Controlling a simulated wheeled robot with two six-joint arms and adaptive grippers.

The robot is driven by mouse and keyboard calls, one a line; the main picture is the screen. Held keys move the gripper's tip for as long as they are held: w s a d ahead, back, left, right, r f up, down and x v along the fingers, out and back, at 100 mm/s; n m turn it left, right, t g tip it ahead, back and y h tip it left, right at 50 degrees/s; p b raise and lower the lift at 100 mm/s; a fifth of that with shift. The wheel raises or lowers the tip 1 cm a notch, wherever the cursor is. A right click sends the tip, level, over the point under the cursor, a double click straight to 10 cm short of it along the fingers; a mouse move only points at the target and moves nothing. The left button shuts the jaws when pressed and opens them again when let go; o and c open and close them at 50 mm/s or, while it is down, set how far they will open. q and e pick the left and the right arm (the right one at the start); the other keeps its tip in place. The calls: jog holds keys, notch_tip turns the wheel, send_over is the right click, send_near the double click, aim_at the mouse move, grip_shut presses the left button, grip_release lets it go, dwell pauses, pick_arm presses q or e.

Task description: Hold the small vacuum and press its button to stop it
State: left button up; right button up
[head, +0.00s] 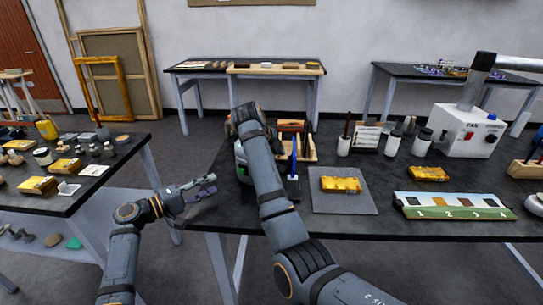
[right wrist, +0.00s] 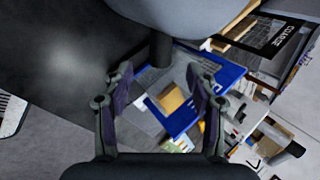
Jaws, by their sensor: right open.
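No vacuum or button can be made out for certain. A dark object with a green part (head: 240,152) stands on the middle table, largely hidden behind my right arm; I cannot tell whether it is the small vacuum. In the right wrist view, a grey rounded body (right wrist: 185,14) with a black stem (right wrist: 160,50) lies beyond the fingers; I cannot tell what it is. My right gripper (right wrist: 158,75) is open with nothing between its fingers; the arm hides it in the head view. My left gripper (head: 214,184) looks open and empty, between the two tables.
The middle table (head: 350,225) bears a grey mat (head: 330,203) with a gilt piece (head: 341,185), a numbered board (head: 453,206) and a white box with a red switch (head: 468,132). The left table (head: 95,192) is crowded. A blue-edged item (right wrist: 228,70) lies below my right fingers.

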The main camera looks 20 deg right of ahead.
jog(key=x, duration=0.7)
jog(key=shift+c, duration=0.4)
grip_shut()
pick_arm(q)
jog(key=shift+c, duration=0.3)
grip_shut()
dwell(0.8)
